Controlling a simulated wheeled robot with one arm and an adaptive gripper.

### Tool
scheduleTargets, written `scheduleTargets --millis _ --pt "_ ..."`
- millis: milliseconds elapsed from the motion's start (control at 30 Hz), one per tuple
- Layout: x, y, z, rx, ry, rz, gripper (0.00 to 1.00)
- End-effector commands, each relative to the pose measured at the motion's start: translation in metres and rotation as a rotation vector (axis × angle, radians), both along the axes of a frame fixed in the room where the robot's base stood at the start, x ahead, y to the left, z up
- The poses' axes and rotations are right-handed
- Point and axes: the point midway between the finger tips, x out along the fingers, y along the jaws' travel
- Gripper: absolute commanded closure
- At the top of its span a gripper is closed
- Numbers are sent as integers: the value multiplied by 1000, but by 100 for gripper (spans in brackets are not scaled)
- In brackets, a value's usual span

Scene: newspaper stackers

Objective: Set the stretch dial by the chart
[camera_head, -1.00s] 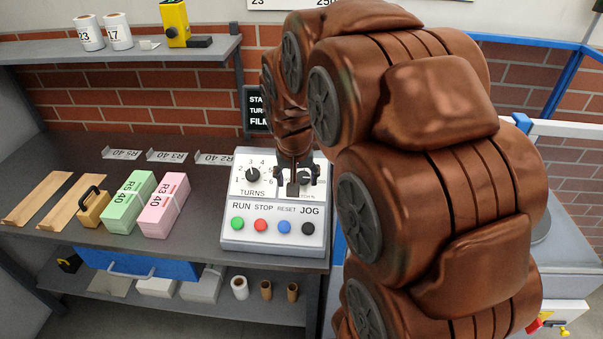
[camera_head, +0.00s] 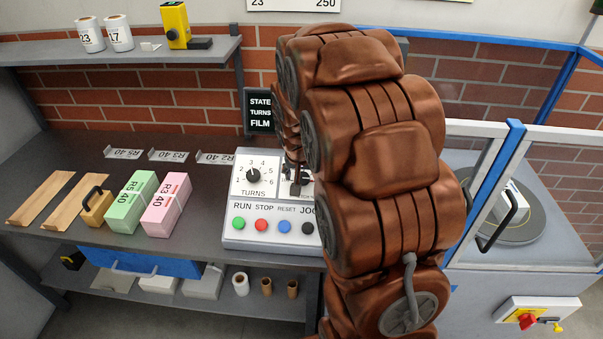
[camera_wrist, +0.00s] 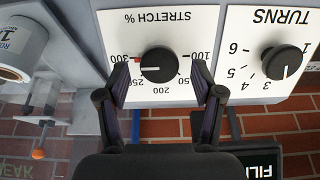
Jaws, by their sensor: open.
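The stretch dial is a black knob (camera_wrist: 159,62) on a white panel marked STRETCH %, shown upside down in the wrist view. Its scale runs from 100 to 300, and a red mark is by the 300 side. The knob's white pointer appears toward the 250–300 side. My gripper (camera_wrist: 160,82) is open, with one finger on each side of the knob; I cannot tell whether they touch it. In the head view my gripper (camera_head: 295,183) covers most of this dial. A chart (camera_head: 293,4) on the wall is cut off at the top; 23 and 250 are readable.
The control box (camera_head: 270,240) has green, red, blue and black buttons. The turns dial (camera_wrist: 286,62) is beside the stretch dial. A dark display (camera_head: 258,111) stands behind. Green (camera_head: 131,201) and pink (camera_head: 166,204) bundles lie to the left.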

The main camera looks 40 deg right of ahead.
Motion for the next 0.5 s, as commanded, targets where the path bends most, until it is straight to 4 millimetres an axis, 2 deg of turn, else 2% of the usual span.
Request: scheduleTargets --millis 200,500 --pt "2 -2 -8 1 3 0 33" --pt "2 -2 -9 1 2 0 34"
